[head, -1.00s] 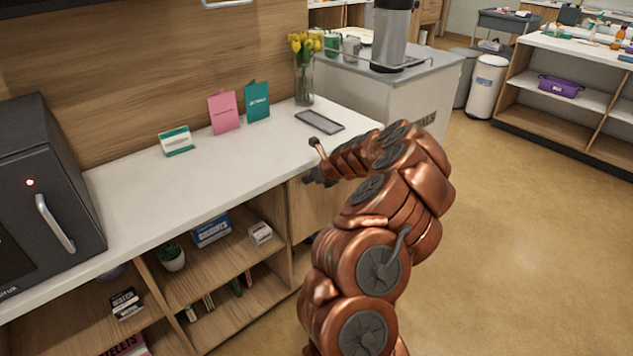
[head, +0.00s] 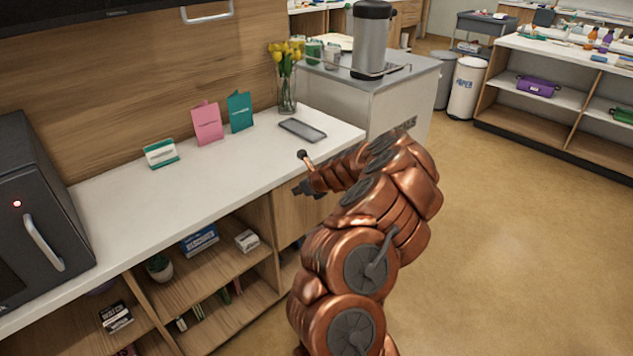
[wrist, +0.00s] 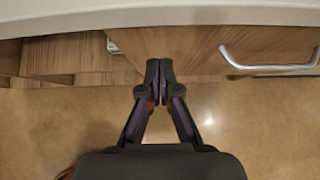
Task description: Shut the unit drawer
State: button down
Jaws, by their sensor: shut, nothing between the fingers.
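The unit drawer has a plain wooden front (wrist: 200,44) under the white counter edge, with a curved metal handle (wrist: 268,62) at the right of the wrist view. In the head view a wooden front (head: 296,214) shows at the right end of the unit, partly hidden by my arm. How far the drawer stands out is hard to tell. My gripper (wrist: 159,70) is shut and empty, its tips at the drawer front, left of the handle. Whether they touch it is unclear. In the head view my gripper (head: 302,189) is just below the counter edge.
The white counter (head: 190,190) holds a microwave (head: 40,205), cards, a phone (head: 302,130) and a vase of yellow flowers (head: 286,75). Open shelves (head: 205,285) with small boxes lie left of the drawer. The floor (head: 510,250) at right is clear.

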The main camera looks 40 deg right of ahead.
jog(key=v, duration=1)
jog(key=shift+s, duration=0.35)
jog(key=shift+d, duration=0.1)
jog(key=s+a+r+n+g+y+p, duration=0.15)
jog(key=a+r+n, duration=0.4)
jog(key=a, duration=0.55)
jog(key=s+a+r+n+g+y+p, duration=0.15)
jog(key=a+r+n, duration=0.25)
jog(key=a+n, duration=0.5)
jog(key=s+a+r+n+g+y+p, duration=0.15)
jog(key=a+r+n, duration=0.3)
jog(key=a, duration=0.85)
jog(key=s+a+r+n+g+p, duration=0.35)
jog(key=s+a+n, duration=0.4)
jog(key=s, duration=0.35)
jog(key=s+r+n+g+h+p, duration=0.1)
jog(key=s+n+h, duration=0.1)
jog(key=s+n, duration=0.3)
jog(key=s+d+r+n+g+h+p, duration=0.1)
jog(key=s+n, duration=0.3)
jog(key=s, duration=0.8)
jog(key=shift+s+r+n+g+h+p, duration=0.2)
jog(key=shift+r+n+g+h+p, duration=0.15)
jog(key=shift+r+g+h+p, duration=0.25)
